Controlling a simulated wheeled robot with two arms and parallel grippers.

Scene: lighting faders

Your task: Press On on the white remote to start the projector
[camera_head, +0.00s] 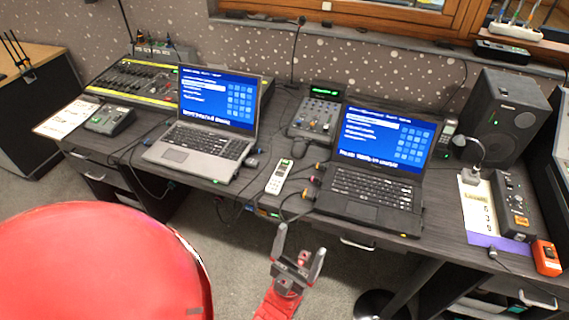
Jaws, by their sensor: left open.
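The white remote (279,176) lies on the dark desk between the two laptops, near the desk's front edge. Its buttons are too small to read. My left gripper (299,243) is in front of the desk, below the remote in the picture and apart from it. Its two fingers are spread, with nothing between them. The projector cannot be made out. My right gripper does not show.
A grey laptop (200,139) stands left of the remote and a black laptop (374,190) right of it. Cables and plugs (314,181) crowd the remote's right side. A small mixer (317,115) stands behind. A large red rounded shape (100,262) fills the lower left.

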